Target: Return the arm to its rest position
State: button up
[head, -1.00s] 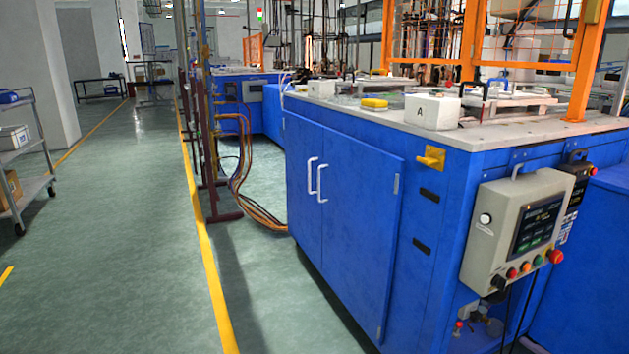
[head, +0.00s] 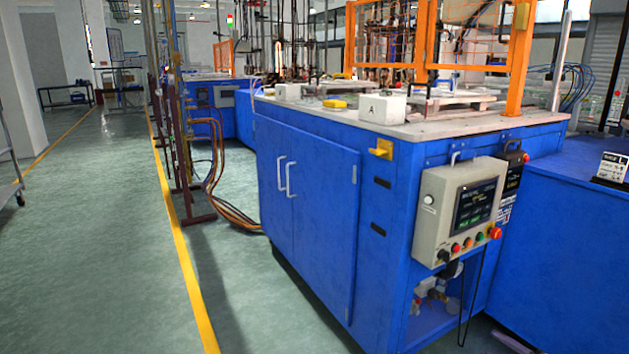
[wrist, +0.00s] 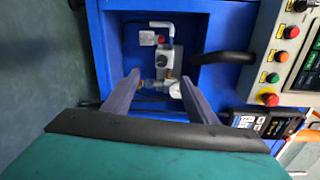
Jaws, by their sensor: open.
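My gripper (wrist: 160,92) shows in the wrist view with its two dark fingers apart and nothing between them. Beyond the fingertips is a recess in a blue cabinet with a small valve and gauge fitting (wrist: 166,62). A grey control panel (wrist: 290,50) with coloured buttons is at the right of the wrist view. In the head view my arm and gripper do not show. There the blue machine cabinet (head: 315,190) stands at the centre, with the control panel (head: 460,212) on its right corner and the valve fitting (head: 432,290) below the panel.
The green floor (head: 90,240) left of the cabinet is open, with a yellow line (head: 185,255) along it. A dark cable (head: 472,300) hangs below the panel. Orange guard frames (head: 520,60) stand on the worktop.

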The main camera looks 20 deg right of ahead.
jog(key=w+a+r+n+g+y+p, duration=0.25)
jog(key=w+a+p, duration=0.35)
jog(key=a, duration=0.6)
jog(key=w+a+r+n+g+y+p, duration=0.1)
jog(key=w+a+r+y+p, duration=0.35)
jog(key=a, duration=0.75)
jog(key=a+f+n+g+y+p, duration=0.15)
jog(key=a+n+g+p, duration=0.45)
jog(key=a, duration=2.1)
jog(key=s+a+n+g+h+p, duration=0.35)
jog(key=s+a+g+p, duration=0.65)
jog(key=s+a+p, duration=0.65)
jog(key=s+n+g+h, duration=0.25)
jog(key=s+h, duration=0.25)
jog(key=s, duration=0.9)
jog(key=s+d+h, duration=0.3)
jog(key=d+h, duration=0.1)
jog(key=d, duration=0.5)
jog(key=shift+s+d+n+p, duration=0.15)
jog(key=shift+d+n+p, duration=0.2)
jog(key=shift+n, duration=0.1)
